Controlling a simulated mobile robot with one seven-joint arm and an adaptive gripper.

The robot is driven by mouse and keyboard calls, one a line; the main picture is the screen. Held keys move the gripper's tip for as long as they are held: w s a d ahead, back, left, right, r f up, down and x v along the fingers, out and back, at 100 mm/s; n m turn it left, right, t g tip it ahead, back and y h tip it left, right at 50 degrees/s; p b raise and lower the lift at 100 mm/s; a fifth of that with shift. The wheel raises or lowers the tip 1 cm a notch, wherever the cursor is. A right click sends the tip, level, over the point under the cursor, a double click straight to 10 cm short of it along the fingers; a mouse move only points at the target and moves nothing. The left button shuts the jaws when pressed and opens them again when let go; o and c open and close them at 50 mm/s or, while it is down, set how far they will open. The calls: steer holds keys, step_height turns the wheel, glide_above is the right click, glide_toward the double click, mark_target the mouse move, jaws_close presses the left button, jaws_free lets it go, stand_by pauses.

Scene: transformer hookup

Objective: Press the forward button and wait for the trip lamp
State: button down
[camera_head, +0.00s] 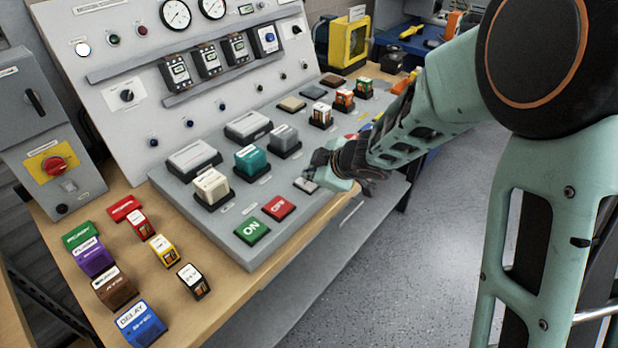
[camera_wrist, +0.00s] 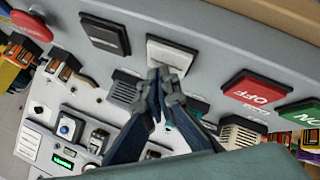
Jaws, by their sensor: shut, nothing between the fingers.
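My gripper (camera_head: 340,165) is shut and empty, low over the front of the sloping bench console. In the wrist view its fingertips (camera_wrist: 165,76) are at the lower edge of a pale grey square button (camera_wrist: 172,53); I cannot tell whether they touch it. That button shows partly in the head view (camera_head: 306,185). A dark square button (camera_wrist: 105,35) sits beside it. No forward label is readable on either. On the upright panel a white lamp (camera_head: 83,49) looks lit, near a dark green lamp (camera_head: 114,39) and a dark red one (camera_head: 142,29). I cannot read which is the trip lamp.
A red OFF button (camera_head: 280,207) and a green ON button (camera_head: 252,231) are nearby. A red mushroom button (camera_wrist: 32,25) is beyond the dark button. Plug blocks, including the teal one (camera_head: 251,160), stand behind my gripper. Loose labelled blocks (camera_head: 138,321) lie at left.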

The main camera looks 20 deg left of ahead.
steer(key=shift+r, duration=0.45)
